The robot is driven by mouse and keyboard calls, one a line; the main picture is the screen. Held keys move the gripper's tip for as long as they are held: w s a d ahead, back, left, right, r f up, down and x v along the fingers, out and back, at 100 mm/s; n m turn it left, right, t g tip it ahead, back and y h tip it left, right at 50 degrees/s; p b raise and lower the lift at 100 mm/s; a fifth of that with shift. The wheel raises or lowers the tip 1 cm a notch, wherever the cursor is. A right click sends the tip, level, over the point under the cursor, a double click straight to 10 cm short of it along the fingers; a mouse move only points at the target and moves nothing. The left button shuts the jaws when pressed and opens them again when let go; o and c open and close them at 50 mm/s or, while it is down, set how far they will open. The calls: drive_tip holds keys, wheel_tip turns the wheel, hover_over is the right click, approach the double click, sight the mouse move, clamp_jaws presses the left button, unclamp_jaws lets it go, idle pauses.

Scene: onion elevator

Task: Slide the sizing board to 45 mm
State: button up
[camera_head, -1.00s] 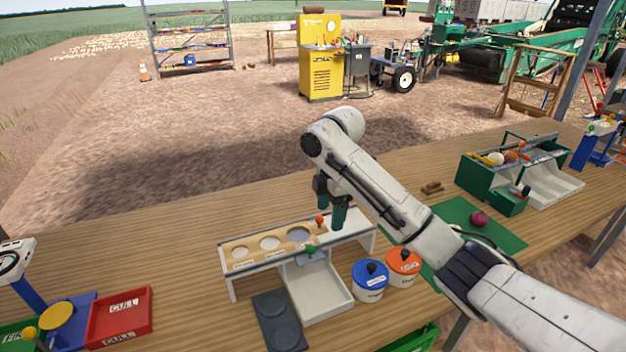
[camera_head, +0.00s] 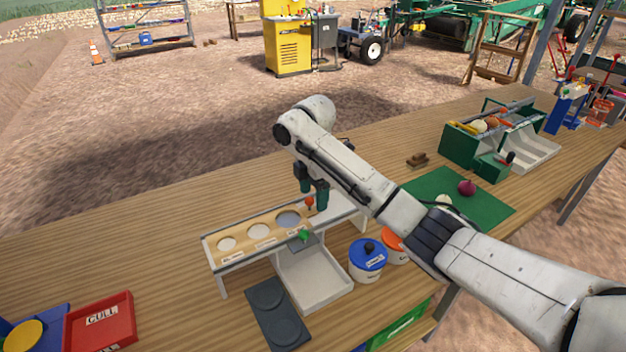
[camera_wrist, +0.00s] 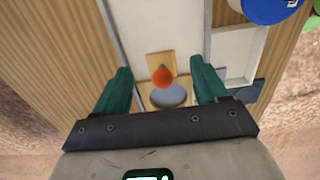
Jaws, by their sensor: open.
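The sizing board (camera_head: 243,239) is a light wooden strip with several round holes, lying in a white and grey stand on the workbench. Its orange knob (camera_head: 309,202) is at the board's right end, and the knob also shows in the wrist view (camera_wrist: 163,76). My gripper (camera_head: 315,196) is over that end. In the wrist view, the two green fingers (camera_wrist: 162,92) stand apart on either side of the knob, apparently not touching it. A grey hole shows just below the knob there. The labels by the holes are too small to read.
A green knob (camera_head: 303,236) sits at the stand's front, above a white chute (camera_head: 312,279). A blue-lidded pot (camera_head: 368,256) and an orange-lidded pot (camera_head: 393,243) stand to its right. A dark two-circle plate (camera_head: 277,313) and a red CULL tray (camera_head: 101,322) lie to the left.

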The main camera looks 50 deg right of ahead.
sight(339, 200)
drive_tip(key=shift+f, duration=1.45)
drive_tip(key=c, duration=1.2)
drive_tip(key=shift+s+d, duration=0.4)
drive_tip(key=shift+d, duration=0.9)
drive_tip(key=shift+s+d, duration=0.35)
drive_tip(key=shift+d, duration=0.95)
drive_tip(key=shift+s+d, duration=0.4)
drive_tip(key=shift+d, duration=0.9)
drive_tip(key=shift+c, duration=0.2)
drive_tip(key=s+d+b, duration=0.2)
drive_tip(key=d, duration=0.5)
drive_tip(key=shift+d+b, duration=0.3)
drive_tip(key=shift+d, duration=0.05)
drive_tip(key=shift+r, duration=0.1)
drive_tip(key=o, duration=1.2)
drive_tip(key=shift+s, duration=0.1)
drive_tip(key=shift+o, duration=0.2)
